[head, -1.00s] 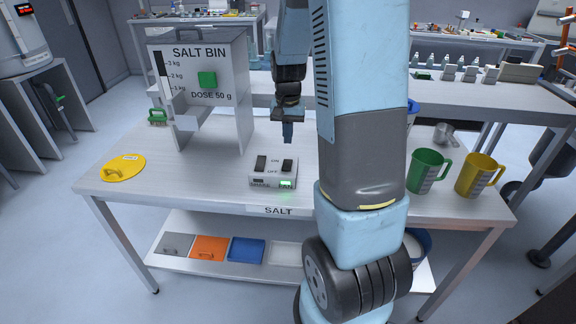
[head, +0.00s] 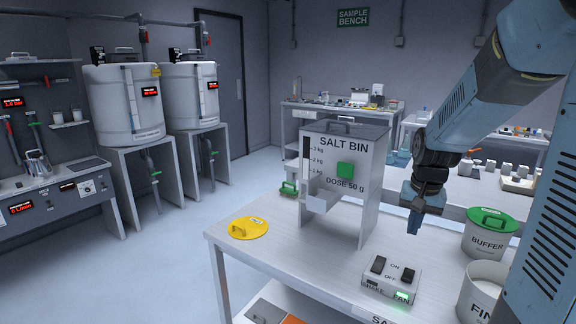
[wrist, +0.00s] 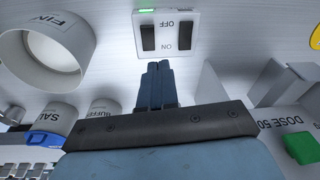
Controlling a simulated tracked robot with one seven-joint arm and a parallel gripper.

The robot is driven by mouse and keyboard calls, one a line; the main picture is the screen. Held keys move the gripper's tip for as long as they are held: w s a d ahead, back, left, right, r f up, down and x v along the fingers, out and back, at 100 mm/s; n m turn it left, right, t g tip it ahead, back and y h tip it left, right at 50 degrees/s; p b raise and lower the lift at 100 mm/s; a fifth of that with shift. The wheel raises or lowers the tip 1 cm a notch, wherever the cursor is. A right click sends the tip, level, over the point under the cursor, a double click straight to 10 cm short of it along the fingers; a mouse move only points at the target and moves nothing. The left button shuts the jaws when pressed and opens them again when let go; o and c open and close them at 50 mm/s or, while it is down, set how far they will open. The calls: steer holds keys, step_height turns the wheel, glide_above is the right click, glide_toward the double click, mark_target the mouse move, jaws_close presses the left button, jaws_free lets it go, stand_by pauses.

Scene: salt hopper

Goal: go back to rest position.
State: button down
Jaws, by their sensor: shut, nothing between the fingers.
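My gripper (head: 413,226) hangs fingers down over the salt bench (head: 290,262), behind and above the switch box (head: 391,277). Its fingers are shut together with nothing between them. In the wrist view the closed fingertips (wrist: 159,68) point toward the switch box (wrist: 167,34), apart from it as far as I can tell. The box has two dark rocker switches marked ON and OFF and a lit green lamp marked FAN. My arm comes in from the right side of the head view and bends down to the gripper.
The salt bin (head: 345,158) with its green dose button (head: 345,170) stands left of my gripper. A yellow lid (head: 248,228) lies at the bench's left. A green-lidded buffer tub (head: 487,235) and an open white tub (head: 484,292) stand right. Two white tanks (head: 125,104) stand far left.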

steer(key=s+a+r+n+t, duration=0.2)
steer(key=s+a+r, duration=0.2)
steer(key=s, duration=0.5)
steer(key=s+a+r+n+t, duration=0.2)
steer(key=s+a+r+n, duration=0.1)
steer(key=s+r, duration=0.5)
steer(key=shift+s+a+r, duration=0.2)
steer(key=shift+s+a, duration=0.15)
steer(key=shift+a, duration=0.1)
